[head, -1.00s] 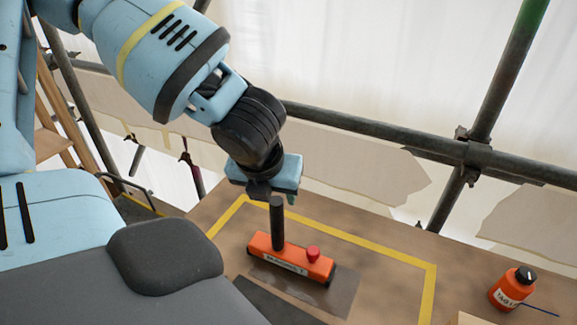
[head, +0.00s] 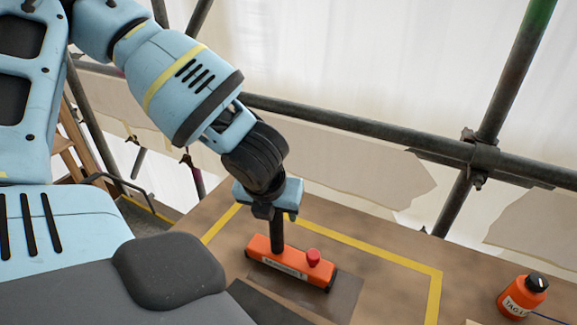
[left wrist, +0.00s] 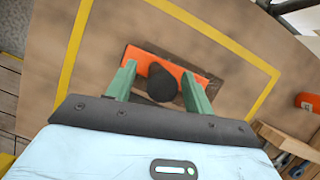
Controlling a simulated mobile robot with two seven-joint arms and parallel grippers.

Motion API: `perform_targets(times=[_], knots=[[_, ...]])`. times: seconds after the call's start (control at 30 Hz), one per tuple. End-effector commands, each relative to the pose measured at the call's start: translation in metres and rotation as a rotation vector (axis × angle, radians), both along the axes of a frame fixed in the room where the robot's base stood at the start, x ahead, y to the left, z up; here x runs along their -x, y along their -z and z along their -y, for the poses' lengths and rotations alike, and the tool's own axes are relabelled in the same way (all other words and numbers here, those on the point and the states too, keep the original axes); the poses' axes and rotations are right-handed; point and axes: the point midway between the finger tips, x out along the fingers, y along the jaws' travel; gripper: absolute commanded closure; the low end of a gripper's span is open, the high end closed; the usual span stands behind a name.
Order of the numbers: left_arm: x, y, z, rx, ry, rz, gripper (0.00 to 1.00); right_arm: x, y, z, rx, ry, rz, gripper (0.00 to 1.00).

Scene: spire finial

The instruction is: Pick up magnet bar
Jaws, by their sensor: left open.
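The magnet bar (head: 290,265) is an orange block with a label, a red knob and an upright dark handle (head: 277,236). It lies on a dark plate (head: 342,296) on the brown board, inside a yellow outline. My left gripper (head: 275,216) is right above the handle, pointing down. In the left wrist view its green fingers (left wrist: 158,90) stand apart, one on each side of the round top of the handle (left wrist: 162,83). The magnet bar's orange body (left wrist: 140,58) shows beyond. I cannot tell if the fingers touch the handle. My right gripper is not in view.
An orange bottle (head: 522,296) with a black cap stands at the right of the board. Scaffold tubes (head: 400,141) and pale sheeting run behind the board. Wooden blocks (left wrist: 290,143) lie at the right in the left wrist view.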

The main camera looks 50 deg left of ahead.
Motion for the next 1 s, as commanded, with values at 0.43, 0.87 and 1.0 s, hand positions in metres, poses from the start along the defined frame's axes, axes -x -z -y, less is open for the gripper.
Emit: perform_targets(times=[0.43, 0.87, 1.0], knots=[[-0.0023, 0.0046, -0.0010, 0.000, 0.000, 0.001, 0.64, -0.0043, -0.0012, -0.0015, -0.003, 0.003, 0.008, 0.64], [-0.0021, 0.0046, -0.0010, 0.000, 0.000, 0.001, 1.00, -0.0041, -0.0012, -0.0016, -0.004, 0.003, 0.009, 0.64], [-0.0026, 0.0041, -0.0008, 0.000, 0.001, 0.004, 1.00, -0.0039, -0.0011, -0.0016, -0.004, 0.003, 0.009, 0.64]])
